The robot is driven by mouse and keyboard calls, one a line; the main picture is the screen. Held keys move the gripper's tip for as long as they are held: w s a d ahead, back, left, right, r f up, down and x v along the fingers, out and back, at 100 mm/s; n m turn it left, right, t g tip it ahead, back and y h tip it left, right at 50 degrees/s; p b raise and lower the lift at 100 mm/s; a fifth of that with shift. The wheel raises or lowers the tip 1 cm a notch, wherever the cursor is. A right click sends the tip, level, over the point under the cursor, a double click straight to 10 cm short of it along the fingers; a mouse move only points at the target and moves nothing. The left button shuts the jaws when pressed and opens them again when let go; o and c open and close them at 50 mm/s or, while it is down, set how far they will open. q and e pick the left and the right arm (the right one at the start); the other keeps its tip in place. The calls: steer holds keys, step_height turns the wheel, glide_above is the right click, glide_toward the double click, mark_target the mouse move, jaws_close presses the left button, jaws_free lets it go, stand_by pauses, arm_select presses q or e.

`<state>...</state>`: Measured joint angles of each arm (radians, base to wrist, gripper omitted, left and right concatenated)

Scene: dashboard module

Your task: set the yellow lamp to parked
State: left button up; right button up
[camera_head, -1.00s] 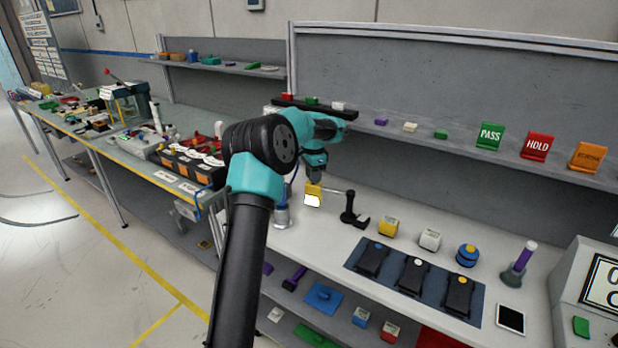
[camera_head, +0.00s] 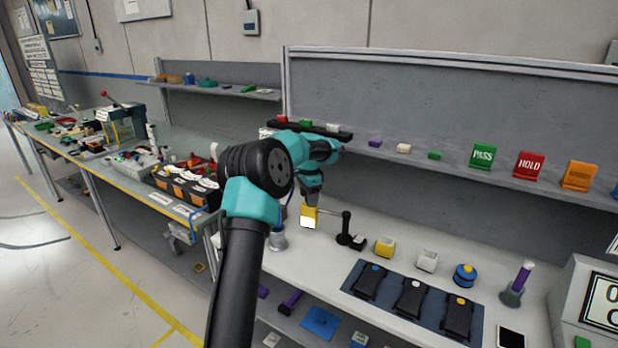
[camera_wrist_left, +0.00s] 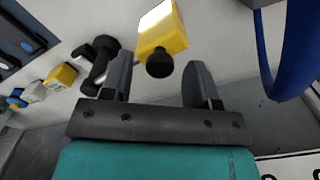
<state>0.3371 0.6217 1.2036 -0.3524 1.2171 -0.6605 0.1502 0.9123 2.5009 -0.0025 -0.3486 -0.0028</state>
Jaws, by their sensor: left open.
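The yellow lamp (camera_head: 310,212) has a yellow housing with a bright white face. It sits at the end of a thin rod from a black clamp stand (camera_head: 350,240) on the white bench, left of a yellow cube. My left gripper (camera_head: 310,199) is directly above the lamp, with its fingertips hard to make out in the head view. In the left wrist view, my left gripper (camera_wrist_left: 160,78) is open, and the lamp (camera_wrist_left: 162,32) is at its fingertips. The lamp's black knob (camera_wrist_left: 159,64) lies between the fingers; I cannot tell if they touch it. My right gripper is out of view.
A grey-based post (camera_head: 277,238) stands left of the lamp; a blue loop (camera_wrist_left: 278,50) shows right in the wrist view. A yellow cube (camera_head: 384,247), white cube (camera_head: 427,260) and dark blue mat (camera_head: 352,287) lie right. A shelf (camera_head: 460,176) runs behind.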

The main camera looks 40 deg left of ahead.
arm_select(q)
step_height(320, 180, up, 17)
stand_by(0.5)
steer(key=shift+s+a+f, duration=0.1)
steer(key=shift+s, duration=0.05)
steer(key=c, duration=0.4)
steer(key=m+y, duration=0.1)
steer(key=s+a+m+y, duration=0.1)
steer(key=shift+s+a+f+m+y, duration=0.15)
steer(key=shift+s+f+m+y, duration=0.15)
steer(key=shift+f, duration=0.1)
steer(key=c, duration=0.5)
steer(key=shift+s+a+f+m+y, duration=0.15)
steer(key=shift+s+m+y, duration=0.1)
steer(key=shift+m+y, duration=0.35)
jaws_close()
steer(key=s+d+f+m+t+y, duration=0.1)
steer(key=s+d+f+m+t, duration=0.1)
steer(key=d+m, duration=0.4)
steer(key=s+d+f+m+t+y, duration=0.1)
steer(key=s+d+f+m+t, duration=0.2)
steer(key=m, duration=0.8)
steer(key=s+d+f, duration=0.2)
steer(key=d, duration=0.1)
steer(key=shift+f+m, duration=0.2)
steer(key=shift+m, duration=0.2)
